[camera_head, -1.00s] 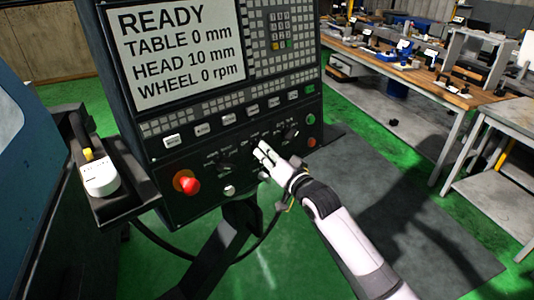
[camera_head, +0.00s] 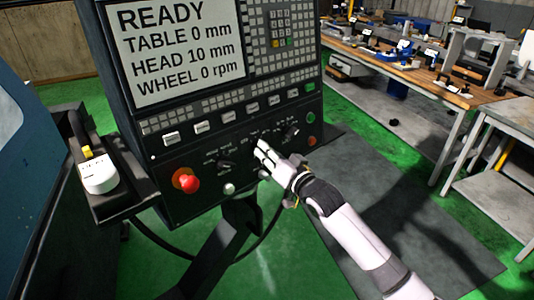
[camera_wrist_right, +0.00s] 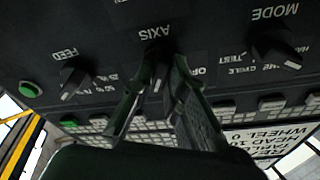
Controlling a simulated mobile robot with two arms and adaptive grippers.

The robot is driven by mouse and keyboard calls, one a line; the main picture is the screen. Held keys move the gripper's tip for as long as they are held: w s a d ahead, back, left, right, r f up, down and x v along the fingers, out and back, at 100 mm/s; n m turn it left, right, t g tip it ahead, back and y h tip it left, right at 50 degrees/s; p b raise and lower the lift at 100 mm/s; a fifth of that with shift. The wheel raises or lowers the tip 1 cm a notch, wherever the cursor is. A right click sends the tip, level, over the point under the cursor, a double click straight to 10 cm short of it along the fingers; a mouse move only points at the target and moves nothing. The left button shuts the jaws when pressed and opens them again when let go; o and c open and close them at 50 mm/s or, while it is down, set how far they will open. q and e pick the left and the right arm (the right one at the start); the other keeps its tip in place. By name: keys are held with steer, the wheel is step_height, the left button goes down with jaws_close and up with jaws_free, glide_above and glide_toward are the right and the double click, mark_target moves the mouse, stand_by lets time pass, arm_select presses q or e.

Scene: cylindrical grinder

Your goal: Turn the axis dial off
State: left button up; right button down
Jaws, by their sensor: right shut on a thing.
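The axis dial (camera_wrist_right: 160,78) shows in the right wrist view, below the upside-down AXIS label. It is a dark knob with a pale pointer line. My right gripper (camera_wrist_right: 158,95) has a finger on each side of it and is shut on it. In the head view, my right gripper (camera_head: 263,150) is at the lower control panel and hides the axis dial. The word by the dial in the wrist view is partly covered by a finger. My left gripper is not in view.
The mode dial (camera_wrist_right: 275,48) and feed dial (camera_wrist_right: 74,80) flank the axis dial. A red stop button (camera_head: 190,184) sits at the panel's lower left. The screen (camera_head: 178,50) reads READY. A workbench (camera_head: 440,78) stands at the back right.

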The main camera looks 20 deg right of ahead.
steer(key=n, duration=0.2)
steer(key=n+y, duration=0.1)
steer(key=n, duration=0.1)
steer(key=shift+d+n+y+b, duration=0.15)
steer(key=shift+n+y+b, duration=0.15)
steer(key=shift+b, duration=0.1)
steer(key=n+y, duration=0.1)
steer(key=n, duration=0.3)
steer(key=shift+g, duration=0.4)
steer(key=n, duration=0.3)
steer(key=shift+w+r+g+y+p, duration=0.1)
steer(key=shift+r+g+y+p, duration=0.05)
steer(key=shift+g+y+p, duration=0.2)
steer(key=shift+n+g+y+p, duration=0.45)
steer(key=shift+n+p, duration=0.2)
steer(key=shift+n, duration=1.45)
steer(key=c, duration=1.6)
jaws_free()
